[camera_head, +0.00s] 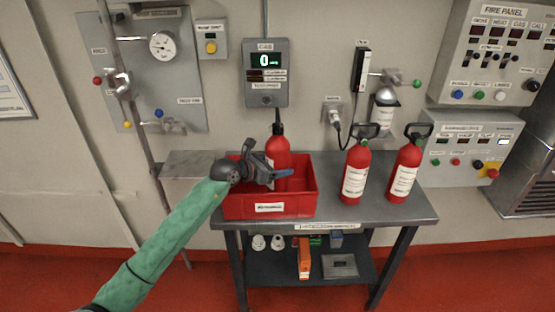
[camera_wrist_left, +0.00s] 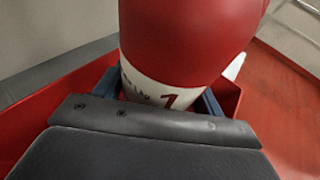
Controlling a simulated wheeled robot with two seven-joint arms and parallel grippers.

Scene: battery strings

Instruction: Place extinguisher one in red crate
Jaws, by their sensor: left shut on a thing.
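Extinguisher one (camera_head: 278,155) is a red cylinder with a dark top, standing about upright in or just over the red crate (camera_head: 268,207). Its lower part is hidden behind my gripper and the crate's front wall. My left gripper (camera_head: 282,174) is shut on it. In the left wrist view, extinguisher one (camera_wrist_left: 185,45) fills the top middle, with a white label reading 1 between the fingers. The red crate (camera_wrist_left: 228,95) shows around it. I cannot tell whether its base touches the crate floor. My right gripper is not in view.
Two more red extinguishers (camera_head: 355,172) (camera_head: 404,170) stand on the grey table (camera_head: 335,212) right of the crate. A gas meter (camera_head: 266,72) and a wall panel with a gauge are behind. The lower shelf (camera_head: 275,268) holds small items.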

